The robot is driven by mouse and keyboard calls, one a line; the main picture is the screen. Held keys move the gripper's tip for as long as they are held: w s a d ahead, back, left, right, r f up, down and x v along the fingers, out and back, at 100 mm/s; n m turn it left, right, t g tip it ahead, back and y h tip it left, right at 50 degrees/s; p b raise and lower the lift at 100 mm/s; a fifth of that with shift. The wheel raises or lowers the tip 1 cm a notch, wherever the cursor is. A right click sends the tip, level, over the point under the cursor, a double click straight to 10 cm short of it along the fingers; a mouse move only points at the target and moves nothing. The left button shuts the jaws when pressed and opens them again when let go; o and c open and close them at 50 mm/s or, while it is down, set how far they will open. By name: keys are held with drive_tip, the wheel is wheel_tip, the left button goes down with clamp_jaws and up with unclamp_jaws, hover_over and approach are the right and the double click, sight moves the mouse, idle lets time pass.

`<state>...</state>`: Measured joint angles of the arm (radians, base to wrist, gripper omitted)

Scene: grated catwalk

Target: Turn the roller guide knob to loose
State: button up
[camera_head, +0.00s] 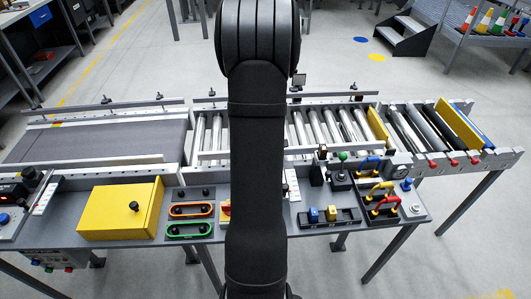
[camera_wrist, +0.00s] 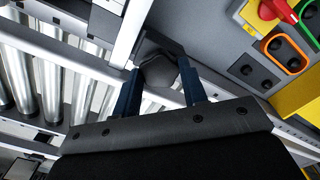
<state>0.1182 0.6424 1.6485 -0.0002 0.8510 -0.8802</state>
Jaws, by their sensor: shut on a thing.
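The roller guide knob (camera_wrist: 158,72) is a dark, faceted knob beside the pale guide rail in the wrist view. My gripper (camera_wrist: 160,88) has one finger on each side of it, closed on it. The fingers' dark blue-grey tips hide parts of the knob's sides. I see no loose or tight mark, so I cannot tell its setting. In the head view my black arm (camera_head: 256,150) covers the gripper and this knob.
Metal rollers (camera_wrist: 75,85) lie left of the knob in the wrist view. A red-handled switch (camera_wrist: 278,10) and an orange-rimmed button panel (camera_wrist: 284,52) are at upper right. In the head view, a yellow box (camera_head: 118,210) and coloured handles (camera_head: 380,190) stand along the front ledge.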

drive_tip(key=shift+n, duration=2.1)
drive_tip(key=o, duration=1)
wheel_tip(320, 180, up, 18)
drive_tip(key=shift+f, duration=0.25)
drive_tip(key=shift+f, duration=0.1)
wheel_tip(320, 180, down, 17)
drive_tip(key=shift+f, duration=0.15)
